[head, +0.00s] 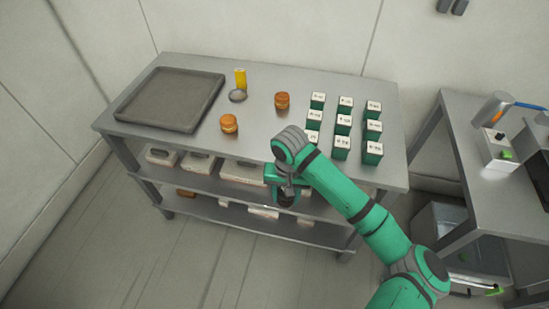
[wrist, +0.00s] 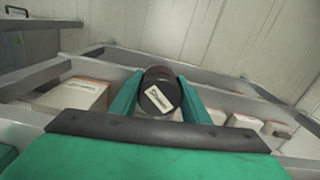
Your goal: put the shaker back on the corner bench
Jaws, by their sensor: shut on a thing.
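My gripper (head: 284,194) is in front of the long front edge of the steel bench (head: 262,155), over its shelves in the head view. It is shut on a dark, round-ended thing (wrist: 158,95) with a white label on its end, probably the shaker. The label is too small to read. In the wrist view the two green fingers of my gripper (wrist: 160,97) grip its sides. My arm hides part of the bench's front edge. I cannot tell for sure that this bench is the corner bench.
On the bench are a grey tray (head: 172,98), a yellow cylinder (head: 240,78), a grey dome (head: 238,96), two burgers (head: 282,100) (head: 229,123) and several green labelled boxes (head: 343,124). The top's front middle looks clear. Another bench (head: 471,176) stands at right.

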